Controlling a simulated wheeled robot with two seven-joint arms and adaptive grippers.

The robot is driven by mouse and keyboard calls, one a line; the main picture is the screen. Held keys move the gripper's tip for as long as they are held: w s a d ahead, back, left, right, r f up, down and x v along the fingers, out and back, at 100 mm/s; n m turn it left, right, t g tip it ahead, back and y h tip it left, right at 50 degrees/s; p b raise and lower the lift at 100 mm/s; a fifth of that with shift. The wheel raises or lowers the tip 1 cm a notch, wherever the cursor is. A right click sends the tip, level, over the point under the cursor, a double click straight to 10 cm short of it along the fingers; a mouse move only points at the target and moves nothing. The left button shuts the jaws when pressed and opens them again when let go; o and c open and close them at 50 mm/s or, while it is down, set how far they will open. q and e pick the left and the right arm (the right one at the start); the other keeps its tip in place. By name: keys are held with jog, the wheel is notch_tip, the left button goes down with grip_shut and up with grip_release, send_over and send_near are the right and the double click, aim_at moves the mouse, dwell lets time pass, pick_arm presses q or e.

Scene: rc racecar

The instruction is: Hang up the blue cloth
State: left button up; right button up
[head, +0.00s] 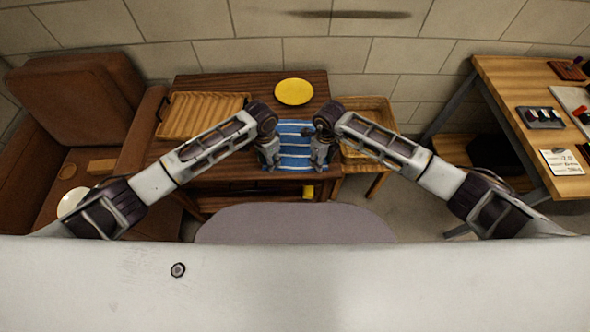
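The blue cloth (295,148) with white stripes lies on the dark wooden table (225,84), near its front right part. My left gripper (270,166) is over the cloth's left edge, pointing down. My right gripper (319,166) is over its right edge, also pointing down. The fingers are small and dark, so I cannot tell whether either is open or has hold of the cloth. The arm ends cover the cloth's side edges. I cannot make out a hook or rail for hanging.
A yellow plate (294,92) lies behind the cloth, and a slatted wooden tray (202,115) to its left. A small wooden stand (370,104) adjoins the table's right. A brown armchair (78,95) stands left. A workbench (510,85) with tools stands right, with floor between.

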pick_arm(q)
jog(key=shift+f, duration=0.35)
pick_arm(e)
jog(key=shift+f, duration=0.35)
dwell(0.5)
pick_arm(q)
jog(key=shift+c, duration=0.5)
pick_arm(e)
jog(key=shift+c, duration=0.5)
pick_arm(q)
jog(key=shift+f, duration=0.1)
grip_shut()
pick_arm(e)
jog(key=shift+s+f, duration=0.1)
grip_shut()
pick_arm(q)
jog(key=shift+s, duration=0.1)
jog(key=shift+a, duration=0.1)
pick_arm(e)
jog(key=shift+d, duration=0.1)
